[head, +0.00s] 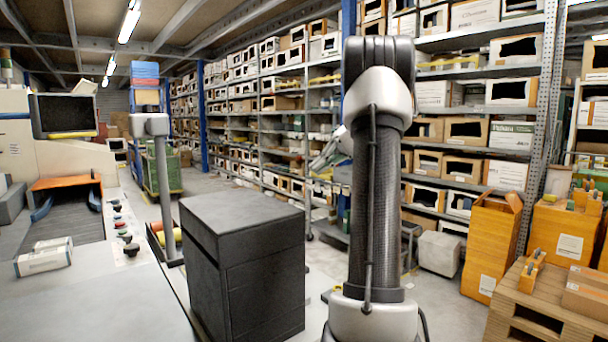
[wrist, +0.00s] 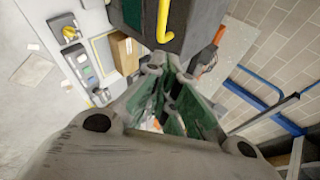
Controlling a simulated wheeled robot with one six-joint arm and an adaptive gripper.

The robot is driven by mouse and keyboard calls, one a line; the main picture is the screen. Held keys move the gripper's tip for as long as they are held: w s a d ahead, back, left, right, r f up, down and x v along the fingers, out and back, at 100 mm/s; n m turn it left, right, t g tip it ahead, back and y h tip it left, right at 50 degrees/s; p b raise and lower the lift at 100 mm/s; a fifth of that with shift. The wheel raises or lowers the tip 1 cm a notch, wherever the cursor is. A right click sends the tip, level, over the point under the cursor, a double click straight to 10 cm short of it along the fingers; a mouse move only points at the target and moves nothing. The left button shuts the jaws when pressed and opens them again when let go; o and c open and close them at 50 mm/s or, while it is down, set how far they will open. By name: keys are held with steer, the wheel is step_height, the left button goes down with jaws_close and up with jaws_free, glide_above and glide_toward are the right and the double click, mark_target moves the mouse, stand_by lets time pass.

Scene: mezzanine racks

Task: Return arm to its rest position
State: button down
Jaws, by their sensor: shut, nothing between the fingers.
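My arm (head: 362,195) stands upright in the middle of the head view, with its thick dark elbow at the top. My gripper (wrist: 173,98) shows in the wrist view, where its grey fingers with green inner faces come together. It is shut and empty. In the head view the gripper cannot be made out clearly; pale parts just left of the arm are partly hidden behind it. No object is held.
A dark cabinet (head: 245,265) stands left of my arm. A grey counter (head: 100,305) with a small white box (head: 44,258) is at the left. Orange bins (head: 490,245) and a wooden pallet (head: 505,315) are at the right. Loaded shelves (head: 270,100) line the back.

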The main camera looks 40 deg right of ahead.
steer(key=shift+s+d+r, duration=0.1)
steer(key=shift+d+r, duration=0.05)
steer(key=shift+d, duration=0.1)
